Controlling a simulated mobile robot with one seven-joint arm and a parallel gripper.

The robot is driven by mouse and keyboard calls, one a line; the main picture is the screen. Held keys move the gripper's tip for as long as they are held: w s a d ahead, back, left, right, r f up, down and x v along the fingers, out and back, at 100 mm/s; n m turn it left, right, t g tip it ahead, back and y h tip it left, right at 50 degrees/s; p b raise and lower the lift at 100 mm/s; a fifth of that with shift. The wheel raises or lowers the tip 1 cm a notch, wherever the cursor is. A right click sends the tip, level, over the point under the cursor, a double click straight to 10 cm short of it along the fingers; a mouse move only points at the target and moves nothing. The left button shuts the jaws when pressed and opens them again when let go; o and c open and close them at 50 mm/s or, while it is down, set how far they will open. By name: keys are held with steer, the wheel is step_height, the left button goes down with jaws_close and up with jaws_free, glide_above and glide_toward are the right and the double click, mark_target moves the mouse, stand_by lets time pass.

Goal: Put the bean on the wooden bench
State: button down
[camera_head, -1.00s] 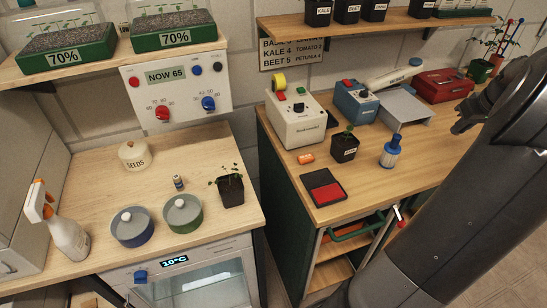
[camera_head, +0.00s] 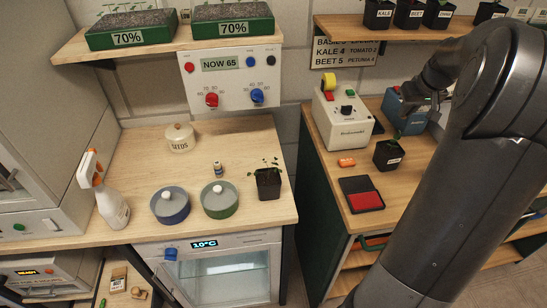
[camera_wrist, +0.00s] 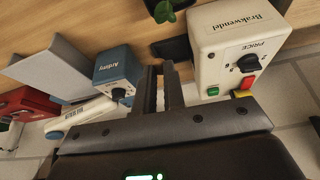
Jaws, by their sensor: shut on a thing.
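My gripper (camera_head: 418,100) is over the right bench, close to the blue box. In the wrist view its fingers (camera_wrist: 165,85) are close together. What they hold is not clear there; a bit of green shows beside the gripper in the head view. A small dark pot with a seedling (camera_head: 388,154) stands on the right wooden bench (camera_head: 345,170), its label too small to read. A green leaf (camera_wrist: 163,11) and a dark shape show past the fingertips in the wrist view. Another potted seedling (camera_head: 268,183) stands on the left wooden bench (camera_head: 250,150). I cannot tell which plant is the bean.
The Brakwendel box (camera_head: 343,122) and blue box (camera_head: 398,110) stand at the back of the right bench. Two lidded pots, the seeds jar (camera_head: 180,140) and spray bottle (camera_head: 108,200) occupy the left bench.

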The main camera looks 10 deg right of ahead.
steer(key=shift+n+y, duration=0.3)
steer(key=shift+n, duration=0.4)
steer(key=w+a, duration=0.1)
steer(key=a, duration=0.3)
steer(key=w+a, duration=0.2)
steer(key=a, duration=0.3)
steer(key=w+a, duration=0.2)
steer(key=a, duration=0.2)
steer(key=shift+w+a, duration=0.1)
steer(key=shift+a, duration=0.1)
steer(key=w+a+n, duration=0.1)
steer(key=w+a, duration=0.1)
steer(key=a, duration=1.1)
steer(key=n+y, duration=0.1)
steer(key=n, duration=0.2)
glide_above(198, 178)
steer(key=s+d, duration=0.1)
step_height(198, 178, down, 15)
steer(key=shift+s+r, duration=0.1)
steer(key=shift+s, duration=0.05)
steer(key=shift+a+f, duration=0.2)
steer(key=shift+f, duration=0.15)
step_height(198, 178, down, 4)
steer(key=shift+r, duration=0.15)
steer(key=c, duration=1.5)
jaws_free()
